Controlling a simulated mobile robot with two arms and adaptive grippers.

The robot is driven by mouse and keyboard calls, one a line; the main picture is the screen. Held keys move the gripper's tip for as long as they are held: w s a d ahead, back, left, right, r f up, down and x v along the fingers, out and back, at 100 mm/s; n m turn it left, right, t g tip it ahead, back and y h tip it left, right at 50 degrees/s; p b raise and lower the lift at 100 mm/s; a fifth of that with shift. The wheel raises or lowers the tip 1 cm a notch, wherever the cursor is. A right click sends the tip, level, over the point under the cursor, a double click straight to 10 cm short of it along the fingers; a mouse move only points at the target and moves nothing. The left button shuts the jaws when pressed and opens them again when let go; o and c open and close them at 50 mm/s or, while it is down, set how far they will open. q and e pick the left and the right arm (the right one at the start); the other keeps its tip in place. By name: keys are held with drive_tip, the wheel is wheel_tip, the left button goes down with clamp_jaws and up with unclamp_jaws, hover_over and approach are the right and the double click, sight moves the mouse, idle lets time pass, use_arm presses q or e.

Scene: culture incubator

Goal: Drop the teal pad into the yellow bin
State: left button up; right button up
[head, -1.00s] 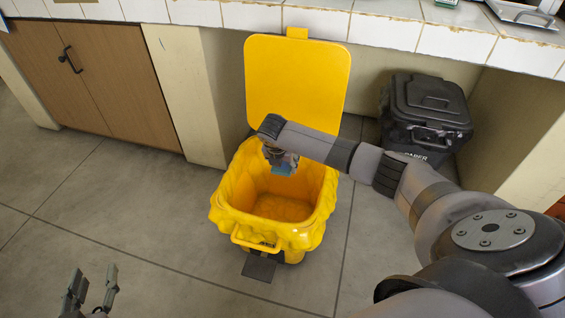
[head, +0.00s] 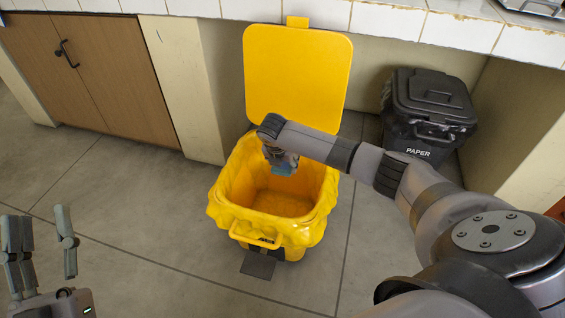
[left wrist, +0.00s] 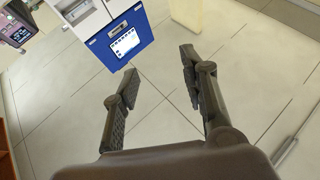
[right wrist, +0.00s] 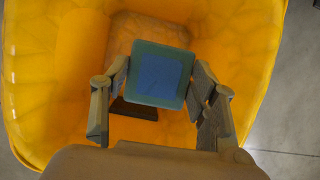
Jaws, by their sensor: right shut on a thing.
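The yellow bin (head: 224,207) stands open on the floor, with its yellow lid (head: 297,80) raised behind it and a yellow bag lining it. My right gripper (head: 281,165) points down into the bin's mouth and is shut on the teal pad (right wrist: 160,75). In the right wrist view the pad sits between the fingers, with the bin's inside all around below it. In the head view the pad shows only as a small blue-teal patch (head: 284,169) under the gripper. My left gripper (head: 42,232) is open and empty, at the lower left over the floor.
A black paper bin (head: 430,110) stands under the tiled counter (head: 380,20) to the right. A wooden cabinet (head: 95,85) is at the left. The grey floor around the yellow bin is clear. A blue-and-white unit (left wrist: 122,40) shows in the left wrist view.

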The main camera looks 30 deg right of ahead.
use_arm(q)
drive_tip(key=shift+s+a+r+t+h+b, duration=0.1)
drive_tip(key=shift+s+r+t+h+b, duration=0.15)
drive_tip(key=shift+s+r+t, duration=0.55)
drive_tip(key=shift+s+a+r+t+h+b, duration=0.15)
drive_tip(key=shift+s+r+t+h, duration=0.2)
drive_tip(key=shift+s+r+t, duration=0.45)
use_arm(e)
drive_tip(key=shift+f, duration=0.4)
use_arm(q)
drive_tip(key=shift+w+d+r+g, duration=0.1)
drive_tip(key=shift+w+r+g, duration=0.05)
drive_tip(key=shift+g, duration=0.15)
use_arm(e)
drive_tip(key=o, duration=0.9)
drive_tip(key=shift+o, duration=0.2)
drive_tip(key=v, duration=1.2)
